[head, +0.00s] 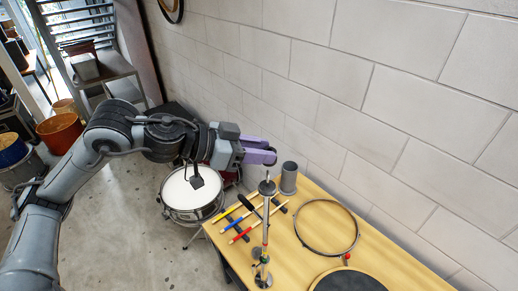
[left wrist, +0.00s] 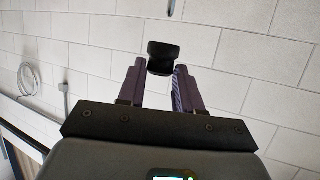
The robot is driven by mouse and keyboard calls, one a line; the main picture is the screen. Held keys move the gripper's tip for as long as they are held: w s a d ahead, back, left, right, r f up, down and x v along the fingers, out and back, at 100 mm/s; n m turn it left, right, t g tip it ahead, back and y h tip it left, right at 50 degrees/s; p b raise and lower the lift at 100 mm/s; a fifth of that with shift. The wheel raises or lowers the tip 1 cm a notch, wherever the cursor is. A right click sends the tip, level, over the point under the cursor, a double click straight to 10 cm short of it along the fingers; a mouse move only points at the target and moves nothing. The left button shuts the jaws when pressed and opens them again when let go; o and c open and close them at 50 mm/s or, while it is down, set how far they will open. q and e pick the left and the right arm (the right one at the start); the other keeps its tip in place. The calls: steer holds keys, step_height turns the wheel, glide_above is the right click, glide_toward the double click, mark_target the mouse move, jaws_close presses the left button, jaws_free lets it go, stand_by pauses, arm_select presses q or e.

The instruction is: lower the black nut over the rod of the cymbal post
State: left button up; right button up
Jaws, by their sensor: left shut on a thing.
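My left gripper (head: 268,157) reaches in from the left with purple fingers, high over the bench. In the left wrist view its fingers (left wrist: 160,85) are shut on the black nut (left wrist: 161,58), a dark waisted piece at the fingertips. In the head view the nut is mostly hidden by the fingers. The cymbal post (head: 265,235) stands upright near the bench's left edge, with a metal disc near its top and a thin rod rising above. The gripper appears above the rod's tip, with the nut apart from it. My right gripper is not in view.
The wooden bench (head: 385,262) carries a grey cylinder (head: 289,178) behind the post, several coloured sticks on a dark rack to its left, a metal hoop (head: 357,235) and a dark round pad (head: 347,281). A snare drum (head: 190,191) stands left of the bench. A block wall runs behind.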

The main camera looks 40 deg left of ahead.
arm_select(q)
step_height(320, 180, down, 8)
steer(key=b, duration=0.5)
steer(key=shift+r+b, duration=0.2)
steer(key=shift+b, duration=0.15)
stand_by(0.4)
stand_by(0.4)
steer(key=o, duration=1.1)
steer(key=shift+s, duration=0.1)
steer(key=shift+b+v, duration=1.85)
steer(key=shift+v, duration=3.45)
